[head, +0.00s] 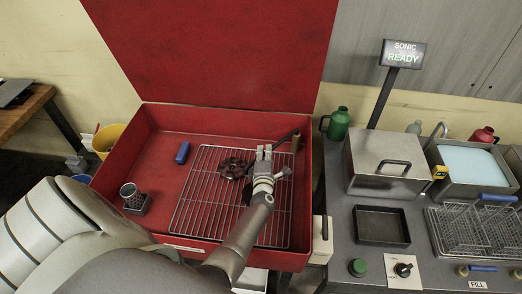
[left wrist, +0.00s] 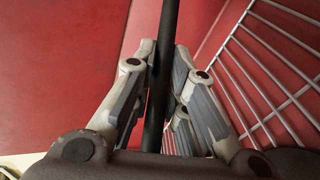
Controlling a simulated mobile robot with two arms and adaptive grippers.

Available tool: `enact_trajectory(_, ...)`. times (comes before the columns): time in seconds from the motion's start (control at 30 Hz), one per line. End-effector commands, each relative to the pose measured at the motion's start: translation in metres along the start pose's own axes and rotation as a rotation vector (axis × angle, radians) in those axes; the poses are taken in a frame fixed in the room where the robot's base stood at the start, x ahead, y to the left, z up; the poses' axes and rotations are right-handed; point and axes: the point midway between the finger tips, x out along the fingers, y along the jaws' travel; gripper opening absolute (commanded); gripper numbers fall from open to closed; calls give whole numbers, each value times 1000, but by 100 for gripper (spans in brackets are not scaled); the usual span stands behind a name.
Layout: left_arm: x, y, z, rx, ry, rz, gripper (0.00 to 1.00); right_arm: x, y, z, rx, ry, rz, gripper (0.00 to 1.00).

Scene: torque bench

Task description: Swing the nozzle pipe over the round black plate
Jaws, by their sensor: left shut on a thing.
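The nozzle pipe (head: 285,137) is a thin dark pipe near the back right corner of the red basin. A brownish upright piece (head: 295,143) shows at its right end. My left gripper (head: 264,153) is over the wire rack, shut on the pipe. In the left wrist view the black pipe (left wrist: 163,70) runs between the two fingers (left wrist: 160,90). A round dark part with openings (head: 233,168) lies on the rack just left of the gripper. Another black shape (head: 246,192) is partly hidden behind the gripper; I cannot tell which is the plate. My right gripper is not in view.
The wire rack (head: 190,217) covers the basin's middle and right. A blue block (head: 182,153) and a grey cup-like holder (head: 134,198) are left of it. The basin's raised red lid (head: 210,50) stands behind. A steel bench with trays is to the right.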

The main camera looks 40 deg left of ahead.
Motion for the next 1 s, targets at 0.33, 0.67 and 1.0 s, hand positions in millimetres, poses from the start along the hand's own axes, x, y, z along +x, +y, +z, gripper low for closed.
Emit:
enact_trajectory(0.33,-4,-2,2,-12,65,9,0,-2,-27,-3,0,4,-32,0)
enact_trajectory(0.67,-3,-1,2,-12,68,11,0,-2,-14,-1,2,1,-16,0)
enact_trajectory(1.0,-3,-1,3,-12,65,11,35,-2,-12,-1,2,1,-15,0)
